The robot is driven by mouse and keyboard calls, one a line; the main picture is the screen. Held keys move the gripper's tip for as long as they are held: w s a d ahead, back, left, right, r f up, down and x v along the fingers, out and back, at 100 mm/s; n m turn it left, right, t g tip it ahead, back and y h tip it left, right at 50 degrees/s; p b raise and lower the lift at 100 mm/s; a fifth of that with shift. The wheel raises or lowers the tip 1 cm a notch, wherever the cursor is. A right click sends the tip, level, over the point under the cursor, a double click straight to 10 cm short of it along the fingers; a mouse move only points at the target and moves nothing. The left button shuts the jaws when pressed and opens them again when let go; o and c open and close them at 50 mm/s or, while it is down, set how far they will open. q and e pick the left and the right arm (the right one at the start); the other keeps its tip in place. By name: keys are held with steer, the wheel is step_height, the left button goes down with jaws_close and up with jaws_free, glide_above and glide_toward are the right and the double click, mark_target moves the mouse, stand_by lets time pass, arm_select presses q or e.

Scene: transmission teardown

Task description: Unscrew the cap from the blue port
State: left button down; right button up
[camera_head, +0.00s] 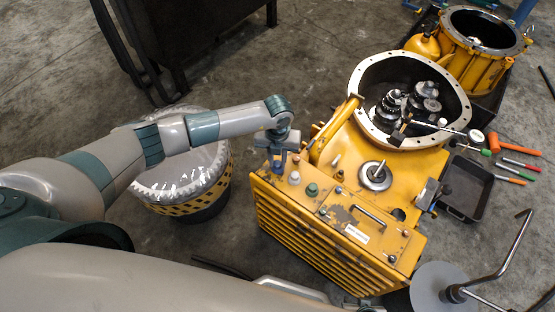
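My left gripper (277,156) points down at the left end of the top of the yellow transmission housing (335,180). A small blue-grey part shows at its fingertips; I cannot tell whether this is the blue port, its cap or the fingers themselves. A white cap (294,178) stands just right of and below the gripper, apart from it. A dark green cap (312,189) stands further right. The finger gap is too small to make out. My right gripper is not in view.
A round bell opening (362,85) with gears is at the housing's far end. A drum (190,185) with a plastic-covered top stands under my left arm. A black tray (468,208) and hand tools (513,143) lie at right. A bent crank handle (507,250) is at lower right.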

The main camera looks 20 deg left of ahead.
mark_target(278, 163)
arm_select(q)
steer(key=shift+r, duration=0.1)
stand_by(0.3)
steer(key=shift+r+p, duration=1.65)
steer(key=shift+r, duration=0.3)
